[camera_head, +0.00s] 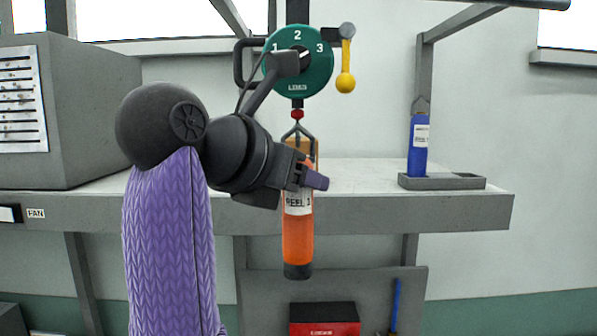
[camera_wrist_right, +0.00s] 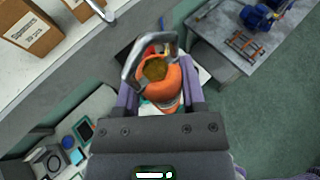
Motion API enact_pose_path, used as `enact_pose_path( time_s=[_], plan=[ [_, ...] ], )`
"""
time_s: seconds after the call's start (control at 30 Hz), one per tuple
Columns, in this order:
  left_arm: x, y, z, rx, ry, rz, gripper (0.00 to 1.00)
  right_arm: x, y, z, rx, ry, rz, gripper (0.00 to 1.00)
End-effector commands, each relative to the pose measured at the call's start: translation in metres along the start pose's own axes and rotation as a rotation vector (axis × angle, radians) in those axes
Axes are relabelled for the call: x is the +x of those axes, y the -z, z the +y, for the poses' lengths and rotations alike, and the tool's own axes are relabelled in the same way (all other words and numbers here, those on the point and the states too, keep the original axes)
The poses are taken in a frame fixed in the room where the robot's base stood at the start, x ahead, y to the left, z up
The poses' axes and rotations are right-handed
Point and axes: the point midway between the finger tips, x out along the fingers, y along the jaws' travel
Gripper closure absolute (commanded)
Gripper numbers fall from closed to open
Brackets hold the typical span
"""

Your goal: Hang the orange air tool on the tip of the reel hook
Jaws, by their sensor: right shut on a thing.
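The orange air tool (camera_head: 297,238), labelled "REEL 1", hangs upright in the head view, with its grey metal bail (camera_head: 299,134) at the top. My right gripper (camera_head: 308,178) is shut around its upper body. The reel hook below the green reel (camera_head: 298,62) has a red piece (camera_head: 297,113) just above the bail; whether the two touch cannot be told. In the right wrist view the orange tool (camera_wrist_right: 166,88) sits between the fingers, its bail (camera_wrist_right: 148,58) standing up. A curved metal rod (camera_wrist_right: 100,10) shows apart from it at the top. My left gripper is out of view.
A blue tool (camera_head: 418,148) stands in a grey tray (camera_head: 442,182) on the bench at the right. A yellow ball lever (camera_head: 346,80) hangs beside the reel. A grey cabinet (camera_head: 95,110) fills the left. A red box (camera_head: 324,318) is below the bench.

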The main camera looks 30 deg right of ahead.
Motion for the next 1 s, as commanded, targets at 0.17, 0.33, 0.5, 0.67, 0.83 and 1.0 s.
enact_pose_path(
  time_s=[0.17, 0.33, 0.5, 0.67, 0.83, 1.0],
  plan=[
    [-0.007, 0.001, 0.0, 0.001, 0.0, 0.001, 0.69, 0.009, -0.005, 0.008, 0.001, -0.001, -0.003, 1.0],
    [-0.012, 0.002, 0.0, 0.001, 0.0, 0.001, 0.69, 0.018, -0.008, 0.016, 0.001, 0.0, -0.004, 1.0],
    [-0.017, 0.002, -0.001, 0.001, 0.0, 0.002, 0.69, 0.028, -0.01, 0.023, 0.001, 0.001, -0.002, 1.0],
    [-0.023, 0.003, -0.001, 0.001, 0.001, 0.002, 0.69, 0.036, -0.014, 0.031, 0.001, 0.0, -0.005, 1.0],
    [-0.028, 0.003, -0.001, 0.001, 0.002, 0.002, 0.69, 0.046, -0.014, 0.038, 0.001, 0.0, -0.002, 1.0],
    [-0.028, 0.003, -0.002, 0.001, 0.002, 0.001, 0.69, 0.054, -0.01, 0.043, 0.001, -0.001, -0.002, 1.0]
  ],
)
